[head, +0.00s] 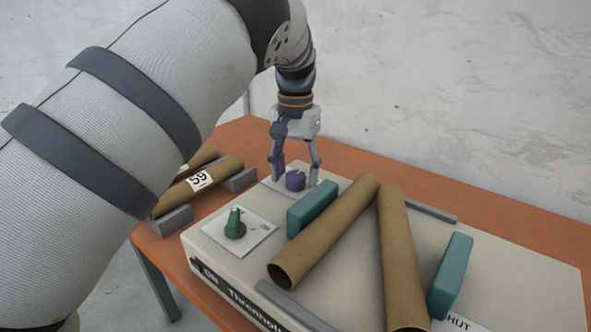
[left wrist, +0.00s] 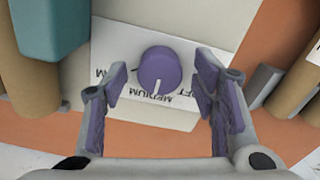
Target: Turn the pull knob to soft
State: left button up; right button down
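The purple round knob (head: 295,181) sits on a white label plate at the back left of the beige machine top. My right gripper is not in view.
A green knob (head: 235,224) on another white plate is nearer the front. Teal blocks (head: 313,207) (head: 451,275) and cardboard tubes (head: 330,230) (head: 400,260) lie on the machine. More tubes (head: 196,190) rest on grey supports at the left of the orange table (head: 258,138).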

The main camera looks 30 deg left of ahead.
pick_arm(q)
jog(key=c, duration=1.1)
jog(key=n, duration=1.1)
jog(key=shift+n, duration=0.6)
jog(key=o, duration=1.2)
jog(key=shift+c, duration=0.2)
jog(key=shift+p, duration=0.3)
